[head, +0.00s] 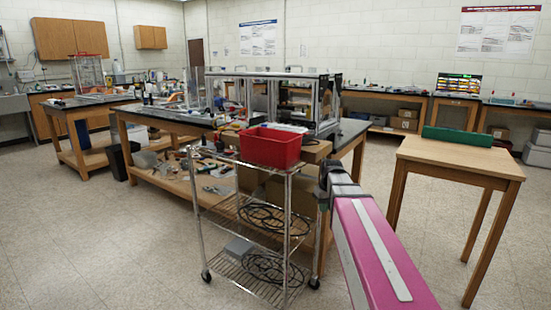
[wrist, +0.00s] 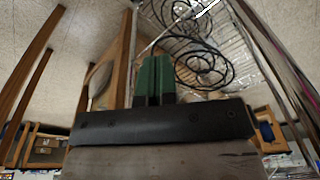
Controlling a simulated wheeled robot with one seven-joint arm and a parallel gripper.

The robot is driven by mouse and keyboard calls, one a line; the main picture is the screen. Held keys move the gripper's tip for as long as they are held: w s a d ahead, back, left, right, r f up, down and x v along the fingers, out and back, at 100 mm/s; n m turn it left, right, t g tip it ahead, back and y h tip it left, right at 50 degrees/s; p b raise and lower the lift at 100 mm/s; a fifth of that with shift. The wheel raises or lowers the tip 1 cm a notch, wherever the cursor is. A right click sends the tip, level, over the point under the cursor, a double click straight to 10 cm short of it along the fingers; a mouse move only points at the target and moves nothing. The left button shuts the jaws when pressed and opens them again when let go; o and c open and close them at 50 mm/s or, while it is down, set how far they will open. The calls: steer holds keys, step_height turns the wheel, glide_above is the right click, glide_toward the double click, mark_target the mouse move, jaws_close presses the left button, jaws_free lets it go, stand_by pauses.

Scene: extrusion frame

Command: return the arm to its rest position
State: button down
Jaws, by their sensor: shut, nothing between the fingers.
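My arm reaches forward from the lower right of the head view as a pink and white link, with dark grey joints at its far end beside the wire cart. In the wrist view my gripper (wrist: 155,82) shows as two green fingers pressed together above a dark bar. The fingers are shut with nothing between them. In the head view the fingers are mostly hidden behind the arm's dark end, so I cannot make them out clearly.
A wire cart (head: 246,207) with a red bin (head: 271,147) on top and black cable coils (head: 274,217) stands close left of my arm. A wooden table (head: 458,154) bearing a green block (head: 458,136) stands right. Open floor (head: 90,245) lies at left.

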steer(key=s+f+m+g, duration=0.1)
steer(key=s+f+m, duration=0.3)
steer(key=s+f, duration=1.2)
step_height(320, 180, down, 2)
steer(key=shift+a+h, duration=0.2)
steer(key=shift+h, duration=0.2)
steer(key=shift+s, duration=0.1)
